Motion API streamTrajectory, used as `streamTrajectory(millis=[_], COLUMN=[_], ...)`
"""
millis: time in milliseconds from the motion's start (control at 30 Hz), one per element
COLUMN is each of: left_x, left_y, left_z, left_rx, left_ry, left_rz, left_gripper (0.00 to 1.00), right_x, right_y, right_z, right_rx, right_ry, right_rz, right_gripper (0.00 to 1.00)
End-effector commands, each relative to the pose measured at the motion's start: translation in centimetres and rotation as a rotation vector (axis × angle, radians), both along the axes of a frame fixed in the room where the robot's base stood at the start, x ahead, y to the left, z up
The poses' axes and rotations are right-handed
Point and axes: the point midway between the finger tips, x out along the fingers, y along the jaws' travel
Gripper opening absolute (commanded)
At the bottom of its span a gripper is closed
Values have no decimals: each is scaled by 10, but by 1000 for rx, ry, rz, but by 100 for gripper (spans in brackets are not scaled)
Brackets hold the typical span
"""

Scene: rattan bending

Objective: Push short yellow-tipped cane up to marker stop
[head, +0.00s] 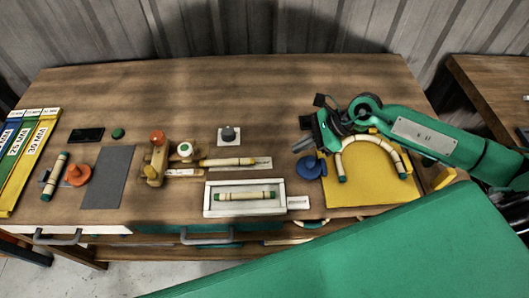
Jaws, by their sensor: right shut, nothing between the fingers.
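The short yellow-tipped cane (226,162) lies roughly left to right near the middle of the table, over a flat pale strip (262,167). Its left end is near a wooden fixture (154,165) with an orange knob; I cannot tell whether they touch. I cannot pick out the marker stop with certainty. My right gripper (306,146) is shut and empty, to the right of the cane and apart from it, by the left part of the yellow board. Its fingers are small and partly merged with dark parts. My left gripper is out of view.
A green-tipped bent cane (372,142) arches on the yellow board (350,195). A white tray (212,207) holds a straight green-tipped cane (247,195). A blue knob (309,168) stands by the board. A grey knob (228,133) sits behind the cane. The back middle is clear.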

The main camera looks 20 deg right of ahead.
Motion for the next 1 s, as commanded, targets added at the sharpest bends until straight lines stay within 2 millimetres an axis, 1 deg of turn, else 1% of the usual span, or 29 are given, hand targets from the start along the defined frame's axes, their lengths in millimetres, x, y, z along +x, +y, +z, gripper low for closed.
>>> streamTrajectory(millis=[33,100,200,267,467,567,700,833,1000], left_x=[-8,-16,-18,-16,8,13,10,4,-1], left_y=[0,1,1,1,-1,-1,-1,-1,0], left_z=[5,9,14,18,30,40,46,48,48], left_rx=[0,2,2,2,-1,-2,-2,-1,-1], left_ry=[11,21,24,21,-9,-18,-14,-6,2], left_rz=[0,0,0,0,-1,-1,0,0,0], left_gripper=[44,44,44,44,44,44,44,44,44], right_x=[2,4,7,10,16,20,24,26,27], right_y=[6,14,26,33,56,70,83,90,92], right_z=[-2,-10,-22,-29,-53,-51,-52,-54,-55], right_rx=[3,4,5,4,4,5,3,2,1], right_ry=[1,2,2,1,2,-1,0,0,0], right_rz=[0,0,0,-1,-1,0,-1,-1,-1], right_gripper=[0,0,0,0,0,0,0,0,0])
